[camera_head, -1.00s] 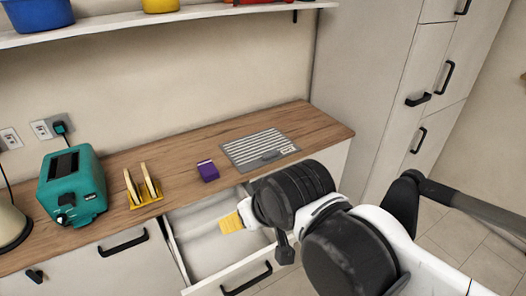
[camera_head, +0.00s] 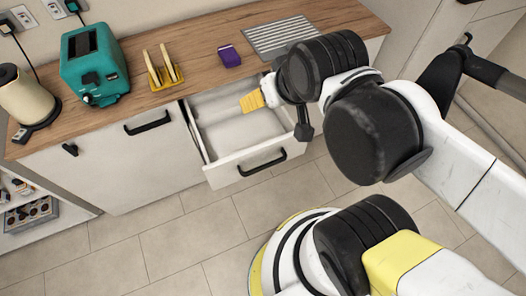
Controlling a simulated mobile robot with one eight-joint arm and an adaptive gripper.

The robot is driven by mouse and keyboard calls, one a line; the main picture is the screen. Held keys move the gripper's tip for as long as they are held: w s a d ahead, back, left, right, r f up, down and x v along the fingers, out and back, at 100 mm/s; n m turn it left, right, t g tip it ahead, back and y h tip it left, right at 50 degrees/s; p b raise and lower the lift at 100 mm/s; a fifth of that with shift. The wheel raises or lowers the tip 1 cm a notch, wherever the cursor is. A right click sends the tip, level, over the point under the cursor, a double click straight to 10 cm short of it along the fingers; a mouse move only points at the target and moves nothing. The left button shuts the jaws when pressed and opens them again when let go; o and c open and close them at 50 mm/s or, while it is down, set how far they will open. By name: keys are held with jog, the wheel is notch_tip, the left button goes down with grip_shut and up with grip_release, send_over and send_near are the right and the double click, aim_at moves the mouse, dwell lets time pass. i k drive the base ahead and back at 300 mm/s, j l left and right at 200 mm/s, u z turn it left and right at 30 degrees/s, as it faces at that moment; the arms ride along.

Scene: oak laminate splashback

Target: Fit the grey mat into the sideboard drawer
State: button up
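The sideboard drawer (camera_head: 229,169) is pulled open below the counter, its pale interior partly hidden by my arm. A flat grey striped piece (camera_head: 281,38), which looks like the grey mat, lies on the counter toward the right; my arm hides its near right part. My gripper (camera_head: 252,101) shows as a yellow finger over the open drawer, left of the black wrist. I see nothing held at its tip, but cannot tell whether its fingers are apart.
On the counter stand a purple box (camera_head: 229,56), a yellow rack (camera_head: 164,69), a teal toaster (camera_head: 95,66) and a cream kettle (camera_head: 29,97). A shelf unit (camera_head: 50,220) is at lower left. The tiled floor before the drawer is partly clear.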

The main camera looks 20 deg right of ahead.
aim_at(235, 146)
jog(key=i+l+u, duration=0.1)
jog(key=l, duration=0.4)
jog(key=i+l+u, duration=0.1)
jog(key=i+l, duration=0.15)
jog(key=l, duration=0.3)
jog(key=i+l+u, duration=0.15)
jog(key=l, duration=0.4)
jog(key=i+l+u, duration=0.1)
jog(key=l, duration=0.45)
jog(key=i+l+u, duration=0.1)
jog(key=l, duration=0.45)
jog(key=i+l+u, duration=0.1)
jog(key=l, duration=0.45)
